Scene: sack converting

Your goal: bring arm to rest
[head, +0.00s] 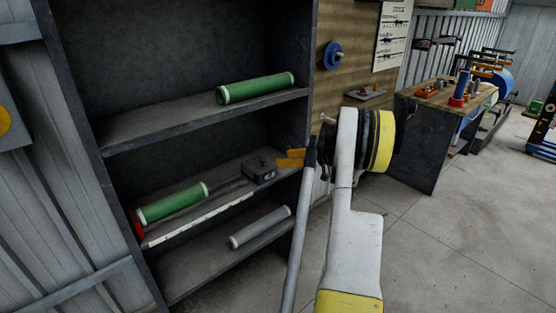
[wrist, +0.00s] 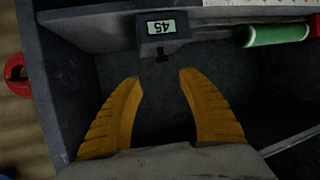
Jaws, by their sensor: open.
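My gripper (wrist: 160,82) is open and empty in the wrist view, its two orange fingers spread apart toward the shelf unit. In the head view my gripper (head: 291,158) shows as orange fingertips at the right edge of the dark shelf unit (head: 306,60), just right of a small dark box. My white and yellow arm stretches up from the bottom of the head view to it. Part of my gripper is hidden behind the arm in the head view.
A dark box with a display (wrist: 161,28) sits on the middle shelf; it also shows in the head view (head: 259,171). Green rolls (head: 256,88) lie on the upper and middle shelves, a grey roll (head: 260,227) below. A workbench (head: 420,140) stands right; floor (head: 450,250) there is clear.

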